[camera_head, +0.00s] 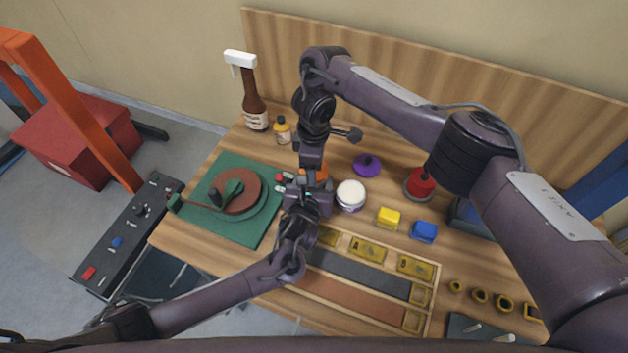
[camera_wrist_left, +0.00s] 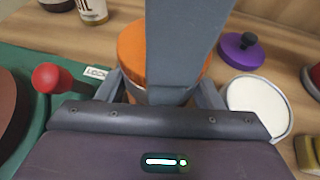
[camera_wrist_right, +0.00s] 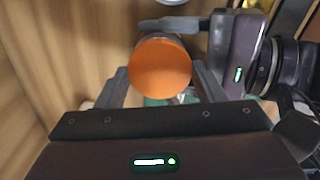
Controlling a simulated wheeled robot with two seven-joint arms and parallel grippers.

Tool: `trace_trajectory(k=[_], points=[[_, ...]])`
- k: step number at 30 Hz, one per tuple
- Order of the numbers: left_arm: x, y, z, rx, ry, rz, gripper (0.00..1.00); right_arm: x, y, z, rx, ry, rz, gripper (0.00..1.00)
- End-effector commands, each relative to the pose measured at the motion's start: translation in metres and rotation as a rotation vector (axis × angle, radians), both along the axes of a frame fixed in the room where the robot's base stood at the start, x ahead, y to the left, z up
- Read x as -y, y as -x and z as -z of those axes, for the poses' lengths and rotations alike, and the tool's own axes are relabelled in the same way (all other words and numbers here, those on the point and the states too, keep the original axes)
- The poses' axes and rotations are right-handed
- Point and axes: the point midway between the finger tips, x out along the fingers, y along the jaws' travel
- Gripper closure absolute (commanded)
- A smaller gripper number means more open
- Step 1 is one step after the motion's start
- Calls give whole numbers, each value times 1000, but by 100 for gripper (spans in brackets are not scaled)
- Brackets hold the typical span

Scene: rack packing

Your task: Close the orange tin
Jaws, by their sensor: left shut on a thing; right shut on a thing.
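The orange tin stands on the wooden bench between my two grippers, and a bit of its orange lid (camera_head: 320,174) shows in the head view. In the left wrist view the round orange lid (camera_wrist_left: 134,48) is partly hidden behind my right gripper's grey finger. My left gripper (camera_head: 316,190) is low at the tin, shut on its body, which is mostly hidden. My right gripper (camera_head: 311,174) comes from above and is shut on the lid, whose flat top (camera_wrist_right: 160,67) faces the right wrist camera. The lid appears on the tin; how tightly it sits is hidden.
Close right stands an open purple tin with white contents (camera_head: 350,194); its purple lid (camera_head: 367,165) lies behind. Yellow (camera_head: 388,217) and blue (camera_head: 423,231) blocks lie farther right. A green mat (camera_head: 215,177) is left, bottles (camera_head: 255,105) behind, and a wooden rack (camera_head: 432,290) in front.

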Motion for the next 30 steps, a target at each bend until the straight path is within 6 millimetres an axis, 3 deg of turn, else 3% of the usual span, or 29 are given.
trace_trajectory(k=[6, 9, 13, 14, 19, 30], points=[[0, 1, 2, -4, -3, 0, 100, 0, -1, 0, 2, 0, 466, 65], [0, 1, 2, -4, -2, 1, 100, 0, -1, 0, 2, 0, 597, 65], [0, 1, 2, -4, -3, 0, 100, 0, -1, 0, 2, 0, 587, 65], [0, 1, 2, -4, -3, 0, 100, 0, -1, 0, 2, 0, 586, 35], [0, 1, 2, -5, -3, 1, 100, 0, 0, 0, 1, 0, 584, 13], [0, 1, 2, -4, -4, 1, 100, -2, 2, 1, -5, -1, 578, 13]])
